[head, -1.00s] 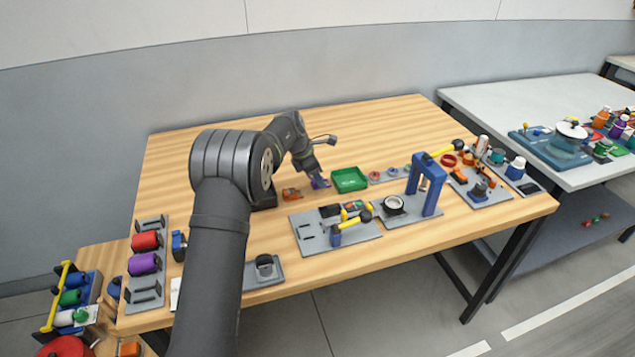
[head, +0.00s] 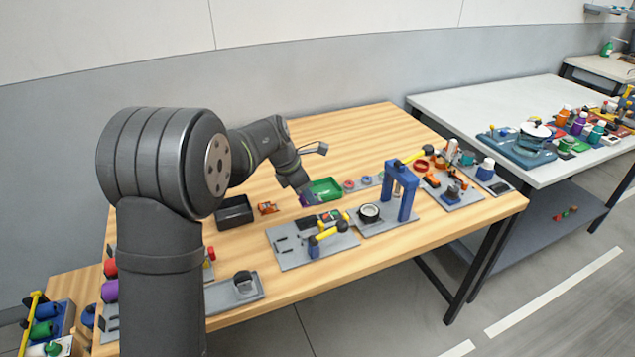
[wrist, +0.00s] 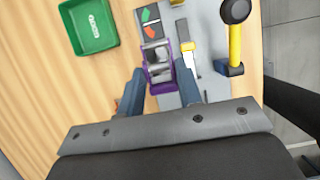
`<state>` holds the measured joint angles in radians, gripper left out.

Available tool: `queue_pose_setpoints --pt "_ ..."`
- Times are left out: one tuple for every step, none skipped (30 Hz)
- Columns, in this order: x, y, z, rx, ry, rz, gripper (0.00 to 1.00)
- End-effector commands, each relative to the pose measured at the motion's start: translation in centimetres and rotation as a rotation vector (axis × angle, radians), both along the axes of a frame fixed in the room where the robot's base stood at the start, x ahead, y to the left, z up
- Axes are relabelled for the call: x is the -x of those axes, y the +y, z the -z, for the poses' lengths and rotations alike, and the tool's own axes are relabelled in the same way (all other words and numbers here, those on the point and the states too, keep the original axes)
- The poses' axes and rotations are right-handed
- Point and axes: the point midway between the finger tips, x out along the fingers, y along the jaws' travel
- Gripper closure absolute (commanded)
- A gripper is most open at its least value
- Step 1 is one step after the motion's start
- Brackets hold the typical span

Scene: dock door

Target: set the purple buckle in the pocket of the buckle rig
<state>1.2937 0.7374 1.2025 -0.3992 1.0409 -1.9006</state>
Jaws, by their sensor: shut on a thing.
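My gripper (head: 307,200) is above the table at the front left of the green tray, with a bit of purple showing at its tip. In the wrist view my gripper (wrist: 161,84) is shut on the purple buckle (wrist: 155,88), which has grey metal parts inside its frame. The buckle appears above or over the edge of a grey plate (wrist: 210,87); its height is hard to tell. In the head view this slotted grey plate (head: 292,258) lies in front of my gripper. I cannot tell for sure which fixture is the buckle rig, and no pocket shows clearly.
The green tray (head: 326,187) is close behind my gripper. A yellow-handled mallet (head: 328,232) and a dark block with coloured arrows (wrist: 150,20) are on the plate. A blue arch (head: 402,190) stands to the right. A black bin (head: 234,212) and an orange part (head: 267,208) are left.

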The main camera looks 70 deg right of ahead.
Motion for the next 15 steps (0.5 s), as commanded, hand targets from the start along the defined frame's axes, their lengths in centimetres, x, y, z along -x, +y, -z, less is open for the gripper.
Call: queue_pose_setpoints --pt "-0.7 1.5 0.1 0.0 0.001 -0.005 0.96" --pt "-1.1 2.4 0.3 0.0 0.002 -0.006 0.96" --pt "-1.5 3.5 0.5 0.0 0.001 -0.004 0.96" --pt "-1.8 4.3 0.7 0.001 0.001 -0.005 0.96" --pt "-2.0 5.1 0.8 0.0 0.0 -0.004 0.96" --pt "-2.2 6.0 1.0 -0.001 0.001 -0.005 0.96" --pt "-2.4 6.5 1.1 0.001 0.0 -0.004 0.96" --pt "-2.6 7.1 1.3 0.002 0.0 -0.005 0.96" --pt "-2.7 7.7 1.4 0.001 0.001 -0.005 0.96" --pt "-2.8 8.1 1.5 0.002 0.0 -0.005 0.96" --pt "-2.8 8.4 1.5 0.001 0.0 -0.004 0.96" --pt "-2.9 8.7 1.7 0.0 0.0 -0.004 0.96" --pt "-2.9 8.8 1.7 0.001 -0.001 -0.004 0.96" --pt "-3.0 8.9 1.8 0.001 -0.001 -0.004 0.96" --pt "-3.0 9.0 2.0 0.001 -0.001 -0.003 0.96"
